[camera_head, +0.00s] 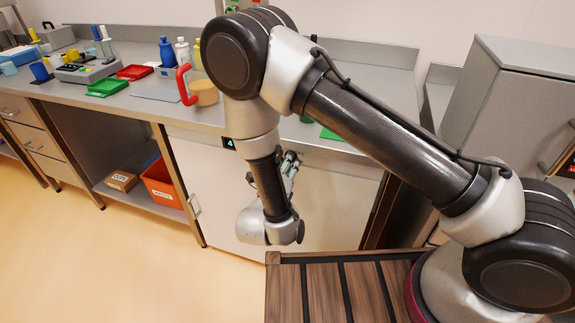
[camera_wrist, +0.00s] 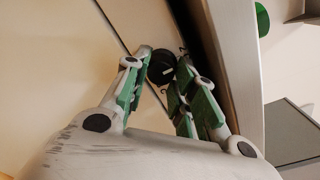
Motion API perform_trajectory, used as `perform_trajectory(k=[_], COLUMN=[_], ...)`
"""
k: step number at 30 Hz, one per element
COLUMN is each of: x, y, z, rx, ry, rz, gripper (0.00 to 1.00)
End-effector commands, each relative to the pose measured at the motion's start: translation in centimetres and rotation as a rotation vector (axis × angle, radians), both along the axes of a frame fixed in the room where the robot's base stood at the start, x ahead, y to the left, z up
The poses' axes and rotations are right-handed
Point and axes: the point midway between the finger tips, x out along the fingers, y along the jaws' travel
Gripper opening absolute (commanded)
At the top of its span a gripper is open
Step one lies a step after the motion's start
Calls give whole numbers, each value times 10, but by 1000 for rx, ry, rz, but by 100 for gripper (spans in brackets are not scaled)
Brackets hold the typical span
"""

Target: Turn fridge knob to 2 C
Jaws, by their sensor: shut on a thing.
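The fridge (camera_head: 335,195) is a pale front under the counter, with a small dark display (camera_head: 228,143) that seems to read 4. My gripper (camera_head: 290,157) reaches to the top of this front. In the wrist view the fridge knob (camera_wrist: 161,69) is round and black with a light mark, on the panel between my green-padded fingertips (camera_wrist: 165,62). My gripper is shut on the knob, one finger on each side. The mark's exact angle is too small to read. In the head view my arm and gripper hide the knob.
An open shelf left of the fridge holds an orange bin (camera_head: 162,185) and a cardboard box (camera_head: 121,181). A grey cabinet (camera_head: 510,100) stands at right.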

Motion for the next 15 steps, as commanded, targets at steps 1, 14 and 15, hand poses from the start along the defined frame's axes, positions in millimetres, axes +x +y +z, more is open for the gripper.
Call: perform_trajectory(k=[1, 14, 15], x=[0, 0, 0], y=[0, 0, 0], z=[0, 0, 0], rx=[-3, -3, -3], ry=[3, 2, 2], rz=[2, 2, 2], gripper=[3, 46, 48])
